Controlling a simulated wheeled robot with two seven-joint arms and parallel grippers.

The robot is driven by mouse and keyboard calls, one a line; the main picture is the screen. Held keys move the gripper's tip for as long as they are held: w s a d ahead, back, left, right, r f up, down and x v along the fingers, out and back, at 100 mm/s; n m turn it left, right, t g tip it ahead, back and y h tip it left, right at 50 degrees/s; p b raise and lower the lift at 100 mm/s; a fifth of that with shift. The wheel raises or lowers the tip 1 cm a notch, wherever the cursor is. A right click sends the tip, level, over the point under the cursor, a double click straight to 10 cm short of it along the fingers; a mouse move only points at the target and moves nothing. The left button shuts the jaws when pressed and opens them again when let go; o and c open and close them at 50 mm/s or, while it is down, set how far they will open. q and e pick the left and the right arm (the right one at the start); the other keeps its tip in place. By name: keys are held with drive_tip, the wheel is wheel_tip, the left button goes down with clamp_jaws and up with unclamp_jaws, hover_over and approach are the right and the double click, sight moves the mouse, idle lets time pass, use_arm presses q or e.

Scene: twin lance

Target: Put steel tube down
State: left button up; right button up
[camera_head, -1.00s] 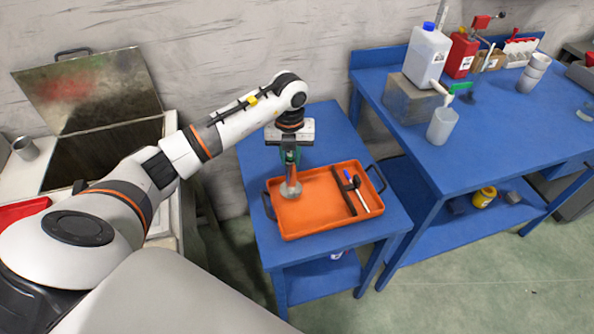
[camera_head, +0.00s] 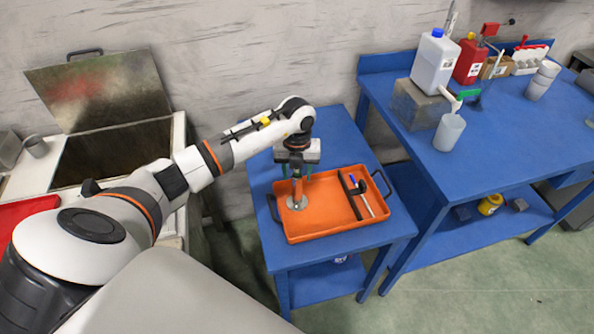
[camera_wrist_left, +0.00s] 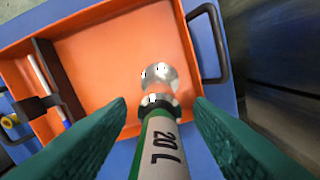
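The steel tube (camera_head: 297,189) stands upright on its round metal foot in the left part of the orange tray (camera_head: 335,226). In the left wrist view, the tube (camera_wrist_left: 163,148) is marked "20 L" and its shiny round end (camera_wrist_left: 160,77) is at the tray floor. My left gripper (camera_head: 296,178) is above the tray, with its green fingers spread on either side of the tube. In the left wrist view, gaps show between the tube and both fingers of the gripper (camera_wrist_left: 161,106). The tube's upper end is hidden by the gripper. My right gripper is not in view.
The tray is on a small blue table (camera_head: 343,128). A black divider (camera_head: 350,195) sets off its right side, with a thin white tool (camera_head: 367,203) there. A larger blue bench (camera_head: 500,125) with a white jug (camera_head: 434,60) and a beaker (camera_head: 449,132) stands to the right.

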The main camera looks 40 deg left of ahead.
use_arm(q)
drive_tip(key=shift+r, duration=0.6)
wheel_tip(320, 180, up, 10)
drive_tip(key=shift+f+b, duration=0.2)
drive_tip(key=shift+b, duration=0.75)
drive_tip(key=shift+r, duration=0.75)
